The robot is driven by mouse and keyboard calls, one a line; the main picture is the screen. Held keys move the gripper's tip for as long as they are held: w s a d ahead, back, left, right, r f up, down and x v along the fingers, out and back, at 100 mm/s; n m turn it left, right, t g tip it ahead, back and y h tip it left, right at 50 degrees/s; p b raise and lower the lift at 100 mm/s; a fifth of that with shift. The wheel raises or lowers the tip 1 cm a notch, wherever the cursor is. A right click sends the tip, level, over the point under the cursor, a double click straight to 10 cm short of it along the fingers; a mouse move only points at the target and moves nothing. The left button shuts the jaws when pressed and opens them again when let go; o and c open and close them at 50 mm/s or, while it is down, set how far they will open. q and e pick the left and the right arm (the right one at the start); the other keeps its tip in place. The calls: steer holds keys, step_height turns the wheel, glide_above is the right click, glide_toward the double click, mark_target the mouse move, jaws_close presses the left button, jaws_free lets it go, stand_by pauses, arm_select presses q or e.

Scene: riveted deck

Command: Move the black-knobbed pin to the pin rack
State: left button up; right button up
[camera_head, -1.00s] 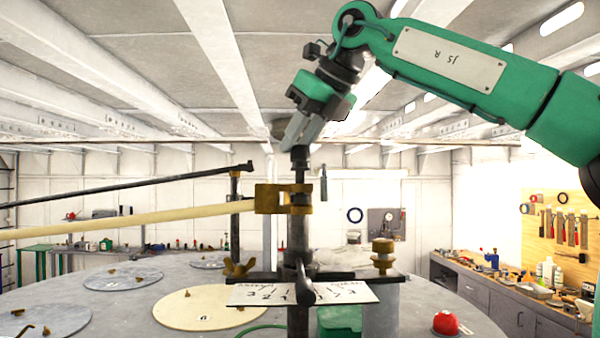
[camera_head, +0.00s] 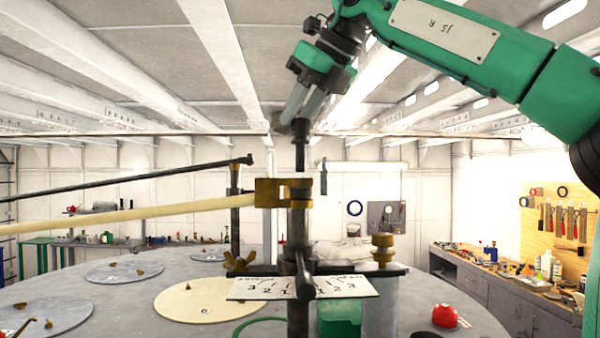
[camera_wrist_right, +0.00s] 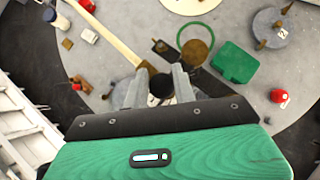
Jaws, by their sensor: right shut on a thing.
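My right gripper (camera_head: 293,122) is shut on the black-knobbed pin (camera_head: 301,156). The pin hangs upright below the fingers, its lower end a little above the brass fork (camera_head: 270,193) on the central post. In the right wrist view the black knob (camera_wrist_right: 160,86) sits between the fingertips of my right gripper (camera_wrist_right: 159,93). I cannot identify the pin rack with certainty in these views. My left gripper is not in view.
A long cream bar (camera_head: 130,215) runs left from the brass fork. A black rod (camera_head: 130,182) lies behind it. A numbered white plate (camera_head: 330,287), a brass knob (camera_head: 383,245) and a red object (camera_head: 445,317) are near the post. Grey discs lie on the round table.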

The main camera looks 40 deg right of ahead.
steer(key=shift+r, duration=0.7)
steer(key=shift+r, duration=0.1)
stand_by(1.5)
